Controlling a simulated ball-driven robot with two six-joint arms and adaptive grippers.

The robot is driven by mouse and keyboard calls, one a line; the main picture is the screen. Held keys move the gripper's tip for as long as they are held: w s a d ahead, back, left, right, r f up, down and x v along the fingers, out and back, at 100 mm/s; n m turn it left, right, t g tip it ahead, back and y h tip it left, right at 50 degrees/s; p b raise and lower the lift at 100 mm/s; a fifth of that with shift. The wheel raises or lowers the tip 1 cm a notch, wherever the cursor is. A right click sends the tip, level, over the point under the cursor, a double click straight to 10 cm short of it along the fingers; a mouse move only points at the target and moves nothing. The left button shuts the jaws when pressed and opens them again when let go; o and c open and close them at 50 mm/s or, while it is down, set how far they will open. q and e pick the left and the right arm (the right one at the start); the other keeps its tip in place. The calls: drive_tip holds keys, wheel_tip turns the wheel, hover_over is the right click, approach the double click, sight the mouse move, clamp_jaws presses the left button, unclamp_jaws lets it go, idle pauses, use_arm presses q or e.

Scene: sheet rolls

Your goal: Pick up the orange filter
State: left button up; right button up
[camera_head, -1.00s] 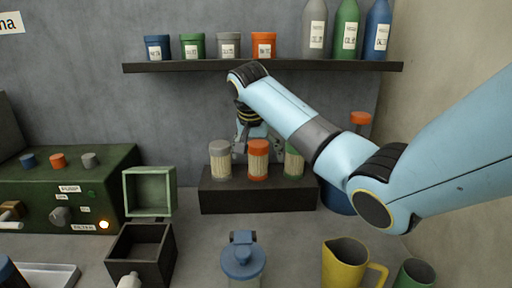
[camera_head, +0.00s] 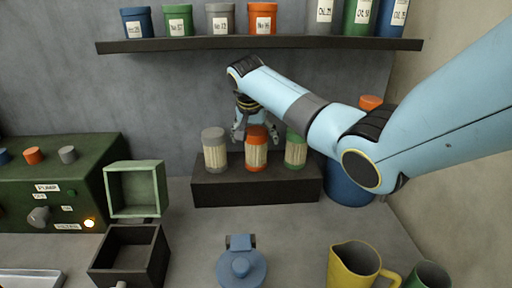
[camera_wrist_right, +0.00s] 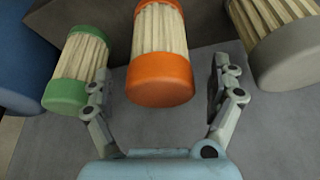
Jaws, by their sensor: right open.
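The orange filter (camera_head: 257,149) is a pleated cylinder with orange ends. It stands upright on a dark block (camera_head: 230,190), between a grey filter (camera_head: 215,150) and a green filter (camera_head: 295,149). My right gripper (camera_head: 254,137) is just behind and above the orange filter, fingers pointing down. In the right wrist view the orange filter (camera_wrist_right: 160,70) lies between the two spread fingers of the gripper (camera_wrist_right: 162,90), and neither finger visibly touches it. The green filter (camera_wrist_right: 78,72) is close beside one finger. My left gripper is not in view.
A shelf (camera_head: 270,43) with tins and bottles runs above. A blue bin (camera_head: 345,186) stands right of the block. An open box (camera_head: 128,250), a blue-lidded container (camera_head: 241,268) and a yellow jug (camera_head: 352,268) stand in front. A green machine (camera_head: 60,185) is at left.

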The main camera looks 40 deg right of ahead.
drive_tip(key=shift+x, duration=0.95)
drive_tip(key=shift+c, duration=0.4)
drive_tip(key=c, duration=1.4)
